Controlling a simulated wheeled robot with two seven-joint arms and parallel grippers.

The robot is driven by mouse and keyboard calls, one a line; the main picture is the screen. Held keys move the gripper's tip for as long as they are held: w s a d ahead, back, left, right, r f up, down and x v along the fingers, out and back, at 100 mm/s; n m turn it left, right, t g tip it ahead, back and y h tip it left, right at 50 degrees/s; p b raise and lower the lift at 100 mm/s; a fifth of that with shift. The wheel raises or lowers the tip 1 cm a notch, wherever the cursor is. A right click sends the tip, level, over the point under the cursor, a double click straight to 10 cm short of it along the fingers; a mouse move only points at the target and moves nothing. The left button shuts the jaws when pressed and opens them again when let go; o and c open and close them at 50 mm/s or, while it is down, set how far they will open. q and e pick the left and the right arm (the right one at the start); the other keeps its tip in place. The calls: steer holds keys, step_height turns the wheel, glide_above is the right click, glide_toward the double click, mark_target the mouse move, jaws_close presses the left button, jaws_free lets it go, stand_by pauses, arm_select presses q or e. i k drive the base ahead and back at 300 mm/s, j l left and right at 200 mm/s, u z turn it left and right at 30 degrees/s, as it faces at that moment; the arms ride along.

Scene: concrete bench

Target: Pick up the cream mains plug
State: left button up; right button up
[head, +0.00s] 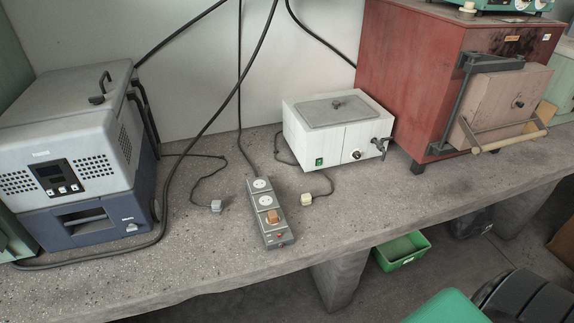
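The cream mains plug (306,199) lies on the concrete bench (340,232), right of the grey power strip (264,207). It is apart from the strip. Its dark cord curves back toward the white lidded bath (338,135). A grey plug (215,206) lies on the bench left of the strip, on its own dark cord. An orange-brown piece (272,216) sits on one position of the strip; the outlets farther back look empty. Neither of my grippers is in view.
A blue-grey appliance (82,160) stands at the left, a red furnace (425,75) at the back right. Black cables hang behind the strip. The bench's front is mostly clear. Below it are a green bin (402,250) and a green rounded object (447,307).

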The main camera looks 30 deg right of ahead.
mark_target(306, 199)
steer(key=z, duration=1.1)
